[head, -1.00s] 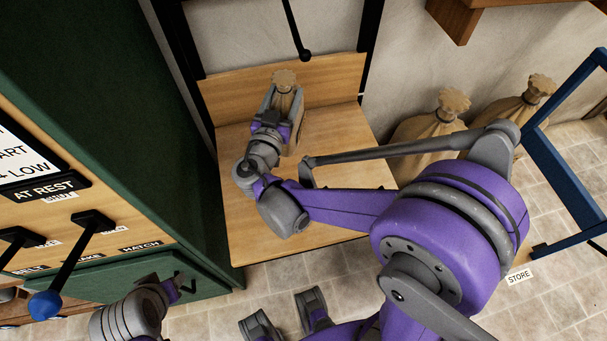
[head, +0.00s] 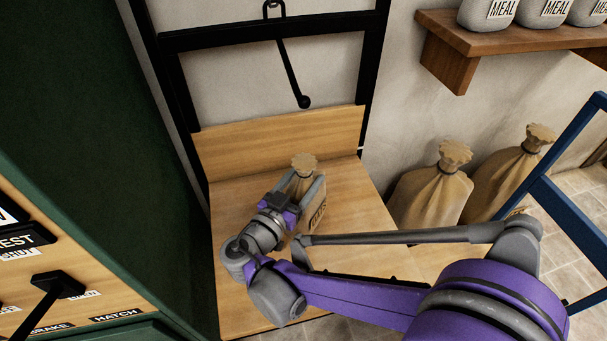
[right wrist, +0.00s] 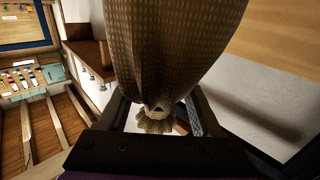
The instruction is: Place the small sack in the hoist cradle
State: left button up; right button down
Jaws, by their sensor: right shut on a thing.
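The small tan sack (head: 302,187), with a tied, frilled neck and dark print on its side, is upright over the wooden platform of the hoist cradle (head: 235,290). The cradle has a wooden back board (head: 280,140) and a black frame. My right gripper (head: 305,190) is shut on the sack, a finger on each side. In the right wrist view the sack (right wrist: 180,50) fills the space between the fingers. I cannot tell whether its base touches the platform; my gripper and arm hide part of it. My left gripper is out of view.
A black rod (head: 290,70) hangs above the back board. Two larger sacks (head: 430,195) stand right of the cradle. A wall shelf (head: 520,40) holds meal containers. A blue frame (head: 560,215) is at right, a green cabinet (head: 90,140) at left. The platform's front left is bare.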

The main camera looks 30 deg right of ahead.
jog(key=shift+f+b, duration=0.55)
jog(key=shift+f, duration=1.25)
jog(key=shift+c, duration=0.3)
grip_release()
jog(key=shift+r, duration=0.1)
jog(key=shift+s+a+r, duration=0.1)
jog(key=shift+a, duration=0.15)
jog(key=v, duration=1.1)
jog(key=shift+s+a+p, duration=0.2)
jog(key=shift+s+p, duration=0.05)
jog(key=shift+p, duration=0.15)
